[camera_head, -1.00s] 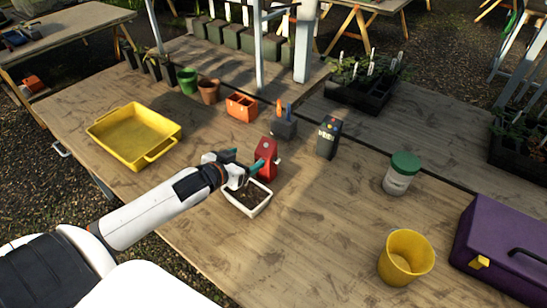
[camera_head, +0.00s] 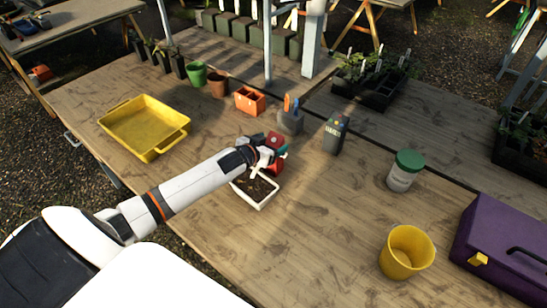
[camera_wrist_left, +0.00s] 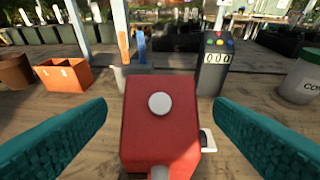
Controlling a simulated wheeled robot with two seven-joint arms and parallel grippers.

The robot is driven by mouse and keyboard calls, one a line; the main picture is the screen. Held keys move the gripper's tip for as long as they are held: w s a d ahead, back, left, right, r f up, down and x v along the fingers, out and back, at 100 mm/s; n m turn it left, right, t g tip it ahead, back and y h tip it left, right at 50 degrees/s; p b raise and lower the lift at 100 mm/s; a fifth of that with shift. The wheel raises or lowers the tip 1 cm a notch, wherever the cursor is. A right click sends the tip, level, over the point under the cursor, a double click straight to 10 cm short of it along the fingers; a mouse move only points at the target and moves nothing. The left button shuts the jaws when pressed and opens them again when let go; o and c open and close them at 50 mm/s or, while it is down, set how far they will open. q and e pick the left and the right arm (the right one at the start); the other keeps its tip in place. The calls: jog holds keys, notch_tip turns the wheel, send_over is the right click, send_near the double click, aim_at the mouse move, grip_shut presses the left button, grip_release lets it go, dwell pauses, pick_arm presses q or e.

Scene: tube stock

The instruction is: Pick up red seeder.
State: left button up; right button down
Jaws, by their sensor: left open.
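The red seeder (camera_head: 276,141) stands upright on the wooden table, partly hidden behind my left gripper (camera_head: 275,153) in the head view. In the left wrist view the red seeder (camera_wrist_left: 160,128) fills the lower middle, with a round white button on its face. My left gripper's two teal fingers (camera_wrist_left: 160,140) are open, one on each side of the seeder. Gaps show between the fingers and its sides. My right gripper is not in view.
A white tray of soil (camera_head: 256,190) lies just in front of the seeder. A dark device (camera_head: 335,134), a grey tool holder (camera_head: 290,122) and an orange pot block (camera_head: 249,101) stand behind. A yellow tray (camera_head: 145,127) is at left. Table is clear toward the yellow bucket (camera_head: 406,253).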

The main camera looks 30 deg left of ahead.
pick_arm(q)
jog(key=shift+w, duration=0.25)
jog(key=shift+s, duration=0.1)
jog(key=shift+c, duration=0.6)
jog(key=c, duration=1.5)
jog(key=shift+r, duration=0.1)
